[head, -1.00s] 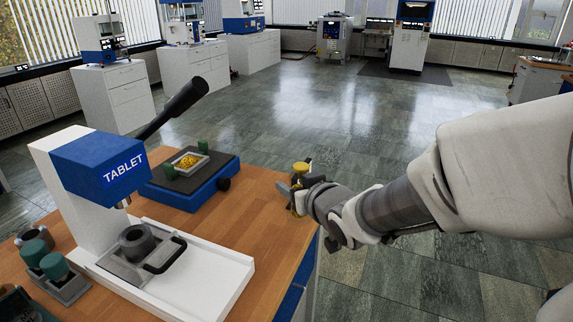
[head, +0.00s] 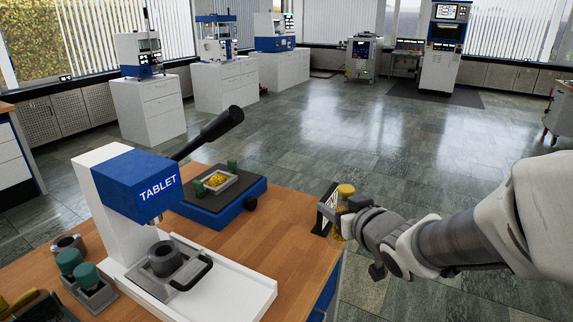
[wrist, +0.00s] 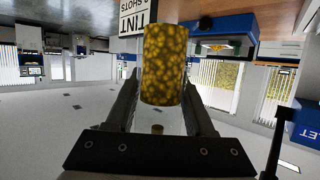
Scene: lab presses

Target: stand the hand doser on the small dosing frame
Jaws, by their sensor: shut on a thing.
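The hand doser appears as a yellow speckled cylinder (wrist: 165,62) in the wrist view. It also shows as a small yellow piece (head: 346,190) in the head view. My gripper (head: 344,209) is shut on it above the right edge of the wooden table, and its fingers (wrist: 162,98) lie either side of the doser's lower part. A small dark upright piece with a pale face (head: 328,208) is just left of the doser; I cannot tell if it is the dosing frame. A white lettered plate (wrist: 133,20) shows beside the doser in the wrist view.
A white and blue tablet press (head: 145,190) stands on the wooden table (head: 285,240). Behind it is a blue unit (head: 215,212) with a tray of yellow material. A grey holder with green-capped pieces (head: 92,290) is front left.

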